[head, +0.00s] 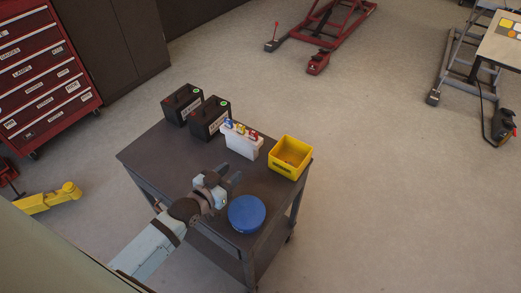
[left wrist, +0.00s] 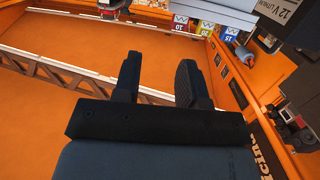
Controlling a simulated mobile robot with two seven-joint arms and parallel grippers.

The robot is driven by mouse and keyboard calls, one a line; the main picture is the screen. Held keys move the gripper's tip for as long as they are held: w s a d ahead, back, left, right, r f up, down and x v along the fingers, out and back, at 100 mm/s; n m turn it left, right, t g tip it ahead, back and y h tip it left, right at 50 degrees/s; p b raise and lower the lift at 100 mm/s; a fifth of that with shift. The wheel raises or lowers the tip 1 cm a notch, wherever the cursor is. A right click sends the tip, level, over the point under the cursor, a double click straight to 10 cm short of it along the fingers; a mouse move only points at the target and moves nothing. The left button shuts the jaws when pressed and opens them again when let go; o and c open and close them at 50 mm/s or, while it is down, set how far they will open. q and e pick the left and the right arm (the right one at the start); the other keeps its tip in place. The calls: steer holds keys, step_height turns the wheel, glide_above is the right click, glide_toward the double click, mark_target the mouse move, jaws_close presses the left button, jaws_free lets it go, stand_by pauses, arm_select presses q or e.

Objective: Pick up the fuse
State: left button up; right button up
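Three coloured fuses, blue (head: 228,123), yellow (head: 240,129) and red (head: 253,135), stand along the top of a white holder (head: 241,146) on a dark cart. Coloured blocks, red (left wrist: 180,21), yellow (left wrist: 207,28) and blue (left wrist: 230,33), show near the top of the left wrist view, beyond my fingers. My left gripper (head: 228,180) is over the cart, on the near side of the holder and apart from it. In the left wrist view its fingers (left wrist: 157,80) are spread with nothing between them. My right gripper is out of view.
On the cart (head: 155,152), two black batteries (head: 182,104) (head: 210,118) stand left of the holder. A yellow bin (head: 290,157) is to its right. A blue round object (head: 246,213) lies close to my left gripper. Floor around the cart is mostly clear.

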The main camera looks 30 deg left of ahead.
mark_target(252, 134)
arm_select(q)
steer(key=shift+t, duration=0.8)
steer(key=w, duration=0.4)
steer(key=w+a+b, duration=0.1)
steer(key=w, duration=0.2)
steer(key=w+b, duration=0.1)
steer(key=w, duration=0.3)
steer(key=shift+w+a+r, duration=0.25)
steer(key=shift+w+a, duration=0.05)
steer(key=shift+a, duration=0.1)
steer(key=w, duration=0.5)
steer(key=shift+d+f+b, duration=0.1)
steer(key=shift+d+b, duration=0.2)
steer(key=shift+d, duration=0.1)
steer(key=shift+c, duration=0.2)
steer(key=c, duration=0.5)
